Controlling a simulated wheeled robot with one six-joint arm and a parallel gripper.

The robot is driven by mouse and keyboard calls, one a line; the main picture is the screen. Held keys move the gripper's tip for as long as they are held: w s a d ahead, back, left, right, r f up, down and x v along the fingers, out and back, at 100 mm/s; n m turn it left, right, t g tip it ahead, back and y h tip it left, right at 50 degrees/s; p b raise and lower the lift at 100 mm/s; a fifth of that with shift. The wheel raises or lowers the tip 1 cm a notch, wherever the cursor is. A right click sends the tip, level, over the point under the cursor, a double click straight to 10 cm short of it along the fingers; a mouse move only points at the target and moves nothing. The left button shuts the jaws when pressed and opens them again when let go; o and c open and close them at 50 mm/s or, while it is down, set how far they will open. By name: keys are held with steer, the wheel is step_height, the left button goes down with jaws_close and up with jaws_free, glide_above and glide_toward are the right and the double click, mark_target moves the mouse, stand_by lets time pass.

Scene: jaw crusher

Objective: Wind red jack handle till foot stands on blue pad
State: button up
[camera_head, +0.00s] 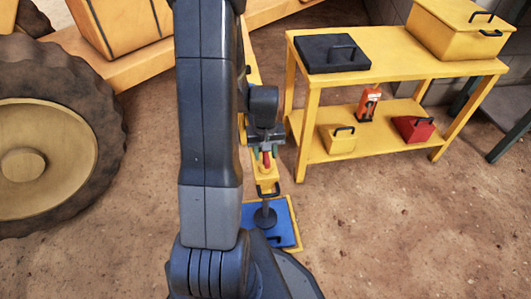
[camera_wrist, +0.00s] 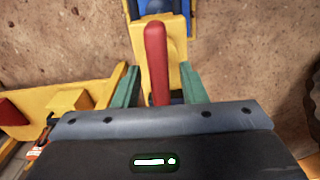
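The red jack handle (camera_wrist: 157,50) stands out in the wrist view between my gripper's (camera_wrist: 159,70) two green fingers. The fingers are apart, with a gap on each side of the handle. In the head view my gripper (camera_head: 266,151) is at the top of the yellow jack (camera_head: 264,172), and a bit of the red handle (camera_head: 267,160) shows there. The jack's dark round foot (camera_head: 265,218) is over the blue pad (camera_head: 284,228), which lies in a yellow frame on the ground. I cannot tell whether the foot touches the pad. My arm hides part of the pad.
A yellow two-shelf table (camera_head: 398,72) stands at the right, holding a black case (camera_head: 332,54), a yellow box (camera_head: 452,36) and smaller items below. A large wheel (camera_head: 60,130) and yellow beam are at the left. Bare dirt ground lies at the lower right.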

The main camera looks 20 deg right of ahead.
jaws_close()
steer(key=shift+m, duration=0.3)
steer(key=m, duration=0.3)
steer(key=shift+m, duration=0.4)
steer(key=m, duration=0.3)
steer(key=shift+m, duration=0.3)
steer(key=m, duration=0.3)
steer(key=shift+m+p, duration=0.3)
steer(key=shift+p, duration=0.05)
steer(key=shift+m, duration=2)
